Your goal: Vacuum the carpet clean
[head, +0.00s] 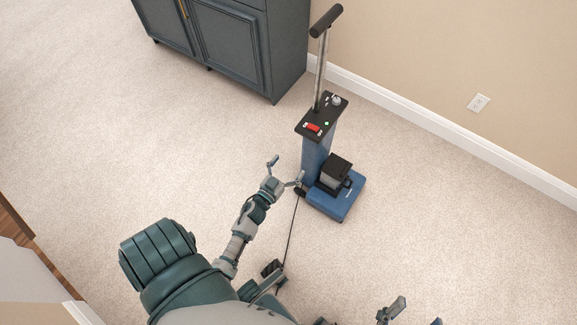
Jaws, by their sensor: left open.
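The upright vacuum (316,160) stands on the carpet near the wall. It has a blue body and base, a black top panel with a red switch and a small green light, and a tall metal pole with a black grip (326,21). The beige carpet (130,130) looks evenly speckled; I cannot make out distinct dirt. My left gripper (286,171) is open and empty, just left of the vacuum's lower body. I cannot tell whether it touches it. Part of what looks like my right gripper (414,312) shows at the bottom edge; its jaws are unclear.
A dark blue-grey cabinet (230,45) stands at the back, left of the vacuum. A beige wall with a white baseboard (420,115) and an outlet (478,103) runs along the right. A dark cord (290,235) trails from the vacuum toward me. Carpet on the left is clear.

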